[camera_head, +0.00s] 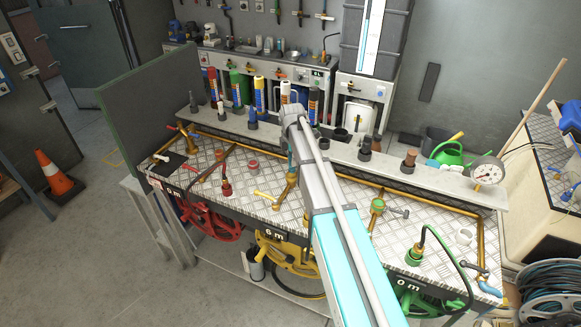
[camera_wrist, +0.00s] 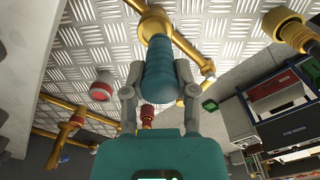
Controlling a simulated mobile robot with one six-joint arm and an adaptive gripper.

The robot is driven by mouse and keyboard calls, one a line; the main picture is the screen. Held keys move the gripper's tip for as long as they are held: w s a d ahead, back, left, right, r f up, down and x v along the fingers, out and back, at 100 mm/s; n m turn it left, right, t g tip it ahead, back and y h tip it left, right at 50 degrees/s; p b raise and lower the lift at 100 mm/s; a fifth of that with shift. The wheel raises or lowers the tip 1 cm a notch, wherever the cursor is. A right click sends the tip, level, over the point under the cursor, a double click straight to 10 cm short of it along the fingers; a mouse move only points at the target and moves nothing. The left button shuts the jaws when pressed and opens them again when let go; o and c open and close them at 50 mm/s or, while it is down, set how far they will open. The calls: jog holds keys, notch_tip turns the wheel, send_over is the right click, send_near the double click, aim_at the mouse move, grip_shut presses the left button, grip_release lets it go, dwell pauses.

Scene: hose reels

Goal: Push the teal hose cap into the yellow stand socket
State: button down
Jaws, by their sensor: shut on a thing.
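The teal hose cap (camera_wrist: 159,72) is a ribbed, tapered piece between the fingers of my gripper (camera_wrist: 158,90) in the wrist view. My gripper is shut on its sides. The far end of the cap meets the brass-yellow stand socket (camera_wrist: 152,22), and the two look roughly in line. I cannot tell how deep the cap sits in it. In the head view my arm hides the gripper; a brass fitting (camera_head: 291,178) with a bit of teal above it shows just left of the arm, on the metal tabletop.
Bottles and nozzles line the back shelf (camera_head: 440,183). A red-faced cap (camera_wrist: 102,88) lies beside my gripper.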

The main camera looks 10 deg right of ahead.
jog(key=shift+w+a+f+b, duration=0.1)
jog(key=shift+w+f+b, duration=0.35)
jog(key=shift+f+b, duration=1.55)
jog(key=shift+f, duration=0.05)
jog(key=shift+f, duration=0.1)
jog(key=shift+c, duration=2)
grip_release()
notch_tip(320, 180, up, 12)
jog(key=p, duration=1.2)
